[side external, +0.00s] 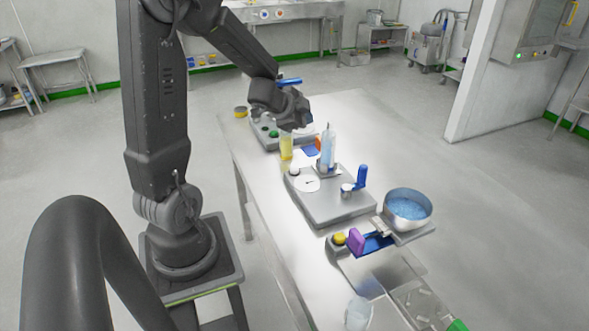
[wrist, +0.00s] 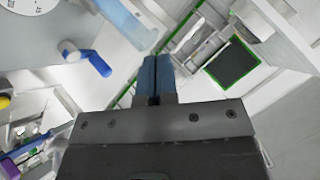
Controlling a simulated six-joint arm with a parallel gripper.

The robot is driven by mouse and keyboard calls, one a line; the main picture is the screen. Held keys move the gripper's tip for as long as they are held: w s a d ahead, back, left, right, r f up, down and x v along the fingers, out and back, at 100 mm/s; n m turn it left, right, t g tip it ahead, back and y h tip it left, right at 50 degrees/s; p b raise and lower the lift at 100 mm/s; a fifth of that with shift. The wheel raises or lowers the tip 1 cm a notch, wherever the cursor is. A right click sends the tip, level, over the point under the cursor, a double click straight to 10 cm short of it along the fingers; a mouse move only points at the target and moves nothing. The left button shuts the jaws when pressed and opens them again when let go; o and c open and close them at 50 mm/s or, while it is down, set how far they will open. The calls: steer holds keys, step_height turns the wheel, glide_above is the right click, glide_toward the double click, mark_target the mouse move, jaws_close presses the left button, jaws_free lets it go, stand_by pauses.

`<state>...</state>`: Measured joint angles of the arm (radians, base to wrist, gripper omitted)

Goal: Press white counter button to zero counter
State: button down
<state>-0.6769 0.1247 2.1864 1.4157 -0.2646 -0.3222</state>
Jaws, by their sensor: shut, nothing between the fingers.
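A small white round button (side external: 294,171) stands on a grey device base (side external: 335,207), beside a round white dial (side external: 306,184). Whether it is the counter button cannot be told. My gripper (wrist: 155,75) is shut, with its two blue-tipped fingers together and nothing between them. In the side external view its dark body (side external: 285,108) hangs over the far part of the table, beyond the dial device; its fingertips cannot be made out there. In the wrist view the dial (wrist: 18,5) is cut off at the top left corner, and the white button is not visible.
A clear bottle with blue contents (side external: 328,150) and a blue-handled lever (side external: 361,177) rise from the dial device. A yellow cylinder (side external: 286,148) stands behind. A metal bowl of blue granules (side external: 408,206) and a yellow button (side external: 340,238) are nearer.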

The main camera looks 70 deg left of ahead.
mark_target(295, 170)
steer(key=f, duration=0.1)
steer(key=s+a+f+m+h, duration=0.1)
steer(key=f, duration=0.1)
steer(key=s+a+f+h, duration=0.1)
steer(key=f, duration=0.1)
steer(key=shift+a+m+g, duration=0.1)
steer(key=shift+m+g, duration=0.2)
steer(key=shift+f, duration=0.15)
steer(key=shift+f, duration=4.3)
steer(key=shift+f, duration=0.4)
steer(key=shift+f, duration=0.5)
steer(key=shift+r, duration=0.9)
